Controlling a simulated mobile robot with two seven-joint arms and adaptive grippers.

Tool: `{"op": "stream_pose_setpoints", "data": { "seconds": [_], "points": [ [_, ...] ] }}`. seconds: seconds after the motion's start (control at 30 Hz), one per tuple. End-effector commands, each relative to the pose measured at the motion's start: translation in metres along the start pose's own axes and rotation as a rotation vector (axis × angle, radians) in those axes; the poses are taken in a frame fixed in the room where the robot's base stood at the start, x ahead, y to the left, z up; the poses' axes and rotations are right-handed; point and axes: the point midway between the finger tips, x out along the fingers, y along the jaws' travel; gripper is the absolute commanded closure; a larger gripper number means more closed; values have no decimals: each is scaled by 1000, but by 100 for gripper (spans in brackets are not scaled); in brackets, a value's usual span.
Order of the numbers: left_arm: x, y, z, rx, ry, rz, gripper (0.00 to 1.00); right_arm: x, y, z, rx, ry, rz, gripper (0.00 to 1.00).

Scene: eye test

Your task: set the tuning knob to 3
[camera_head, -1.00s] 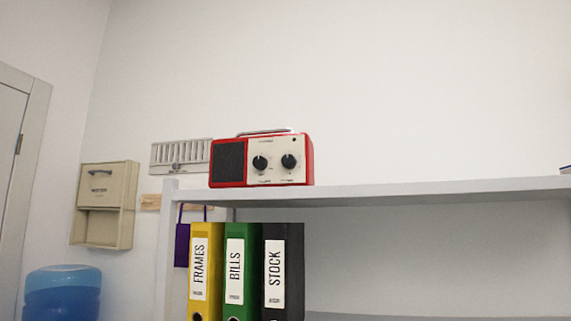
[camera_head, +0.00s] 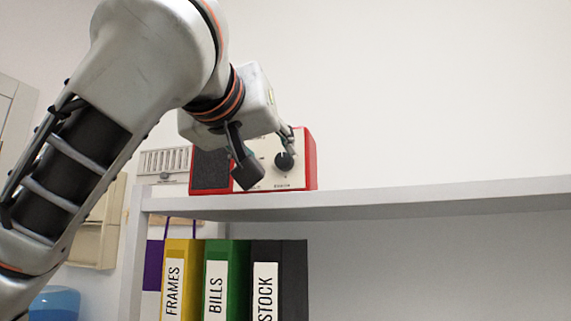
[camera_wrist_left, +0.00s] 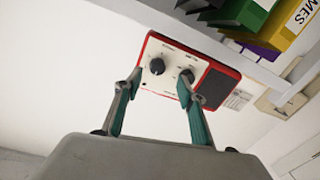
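The red radio (camera_head: 310,160) stands upright on the shelf, with a dark speaker at left and a pale panel. One black round knob (camera_head: 284,161) shows at the panel's right; the other is hidden behind my gripper. The wrist view shows the radio (camera_wrist_left: 222,67) upside down, with that same knob (camera_wrist_left: 157,66) and the second knob (camera_wrist_left: 187,75) nearer the speaker. Labels and settings are too small to read. My left gripper (camera_head: 268,163) is open in front of the panel. In the wrist view its fingertips (camera_wrist_left: 159,79) lie either side of the first knob; contact is unclear. My right gripper is out of view.
The white shelf (camera_head: 430,197) is clear to the right of the radio. Yellow (camera_head: 178,255), green (camera_head: 222,252) and dark (camera_head: 285,280) binders stand below it. A slatted grey rack (camera_head: 165,161) is on the wall behind, left of the radio.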

Motion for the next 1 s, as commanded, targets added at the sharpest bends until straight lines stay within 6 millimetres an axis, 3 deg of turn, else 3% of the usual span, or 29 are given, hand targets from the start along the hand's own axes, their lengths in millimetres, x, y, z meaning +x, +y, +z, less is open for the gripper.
{"op": "stream_pose_setpoints", "data": {
  "seconds": [0.17,0.6,1.0],
  "points": [
    [0,4,-9,-6,8,-4,60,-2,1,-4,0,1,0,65],
    [62,4,-10,-7,7,-2,60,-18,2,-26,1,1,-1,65],
    [71,4,-8,-5,10,-2,60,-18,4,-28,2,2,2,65]
  ]
}}
